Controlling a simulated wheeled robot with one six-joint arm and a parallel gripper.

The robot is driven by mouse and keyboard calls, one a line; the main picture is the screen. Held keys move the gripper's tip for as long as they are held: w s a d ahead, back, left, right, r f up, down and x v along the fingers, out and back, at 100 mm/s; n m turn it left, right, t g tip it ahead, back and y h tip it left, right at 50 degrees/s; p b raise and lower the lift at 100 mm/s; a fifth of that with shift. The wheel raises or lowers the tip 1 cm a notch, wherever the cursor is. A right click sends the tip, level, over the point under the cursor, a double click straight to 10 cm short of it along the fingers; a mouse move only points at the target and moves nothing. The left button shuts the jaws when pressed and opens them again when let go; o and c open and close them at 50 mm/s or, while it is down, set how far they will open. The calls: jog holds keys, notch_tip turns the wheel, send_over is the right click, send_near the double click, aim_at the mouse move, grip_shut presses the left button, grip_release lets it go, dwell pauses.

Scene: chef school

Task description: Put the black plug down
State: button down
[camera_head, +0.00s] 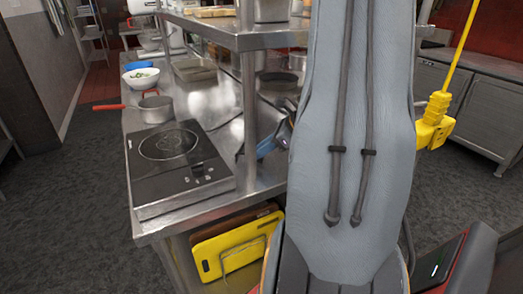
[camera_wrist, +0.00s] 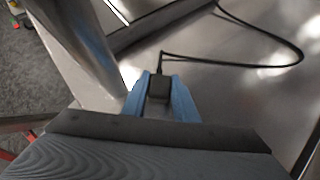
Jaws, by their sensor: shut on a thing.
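The black plug (camera_wrist: 159,87) shows in the wrist view between the two blue fingers of my gripper (camera_wrist: 160,95). My gripper is shut on it. A black cable runs from the plug's far end and loops to the right over the steel counter (camera_wrist: 215,78). I cannot tell whether the plug touches the counter. In the head view my gripper (camera_head: 266,147) is a small blue shape beside the shelf post, partly covered by my arm. The plug cannot be made out there.
An induction hob (camera_head: 172,160) sits on the counter's near left, with a saucepan (camera_head: 156,108) behind it. A steel shelf post (camera_head: 248,100) stands close left of my gripper. A shelf (camera_head: 225,36) hangs above. Yellow and brown boards (camera_head: 232,250) stand below the counter.

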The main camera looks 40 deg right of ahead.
jog(key=shift+f+b, duration=0.35)
jog(key=shift+f, duration=0.25)
jog(key=c, duration=1.4)
grip_release()
jog(key=shift+r, duration=0.1)
jog(key=shift+r, duration=0.3)
jog(key=v, duration=1.2)
jog(key=shift+r+b, duration=0.25)
jog(key=shift+b, duration=0.15)
jog(key=shift+w, duration=0.1)
